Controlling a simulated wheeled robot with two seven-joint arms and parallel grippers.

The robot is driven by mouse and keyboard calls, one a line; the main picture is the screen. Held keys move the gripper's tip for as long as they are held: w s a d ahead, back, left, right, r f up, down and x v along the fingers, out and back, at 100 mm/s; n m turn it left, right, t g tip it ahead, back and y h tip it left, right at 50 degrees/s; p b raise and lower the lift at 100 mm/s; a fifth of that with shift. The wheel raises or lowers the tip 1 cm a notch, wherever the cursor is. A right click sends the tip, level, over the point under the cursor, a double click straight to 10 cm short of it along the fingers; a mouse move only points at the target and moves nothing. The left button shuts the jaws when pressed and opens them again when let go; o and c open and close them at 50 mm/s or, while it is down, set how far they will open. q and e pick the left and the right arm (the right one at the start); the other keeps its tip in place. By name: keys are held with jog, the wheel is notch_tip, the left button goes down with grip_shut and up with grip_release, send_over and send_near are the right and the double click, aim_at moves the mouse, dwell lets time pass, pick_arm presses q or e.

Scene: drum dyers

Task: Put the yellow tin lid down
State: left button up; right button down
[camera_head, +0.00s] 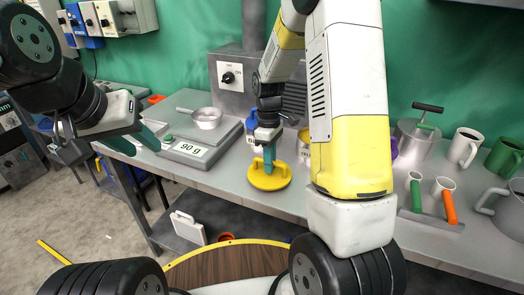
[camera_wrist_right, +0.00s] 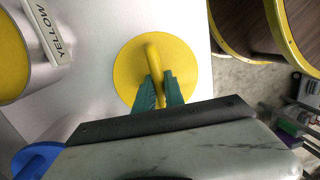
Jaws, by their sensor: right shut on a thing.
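The yellow tin lid (camera_head: 283,182) is a flat round disc with a bar handle, near the front edge of the grey worktop. It also shows in the right wrist view (camera_wrist_right: 183,62). My right gripper (camera_head: 269,162) is shut on its handle from above, with green fingers (camera_wrist_right: 159,98) on either side. I cannot tell whether the lid touches the worktop. The open yellow tin (camera_wrist_right: 28,70), labelled YELLOW, stands beside it. My left gripper (camera_head: 135,140) is open and empty, near the scale's left side.
A scale (camera_head: 190,151) bears a small pan (camera_head: 207,117). A blue lid (camera_wrist_right: 38,158) lies near the yellow tin. A round wooden-topped thing (camera_head: 225,262) is in front.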

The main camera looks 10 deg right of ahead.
jog(key=shift+f, duration=0.15)
jog(key=c, duration=1.4)
grip_release()
jog(key=shift+c, duration=0.2)
notch_tip(320, 180, up, 12)
jog(key=w, duration=0.2)
jog(key=s+r+m+t+y, duration=0.1)
jog(key=s+r+m+t, duration=0.3)
jog(key=s, duration=0.5)
jog(key=s+r+m+t+y, duration=0.1)
jog(key=s+r+m+t, duration=0.3)
jog(key=s, duration=0.6)
jog(key=shift+s+a+r+m, duration=0.15)
jog(key=shift+s+r+m, duration=0.15)
jog(key=shift+r+m, duration=1.15)
jog(key=shift+r, duration=0.15)
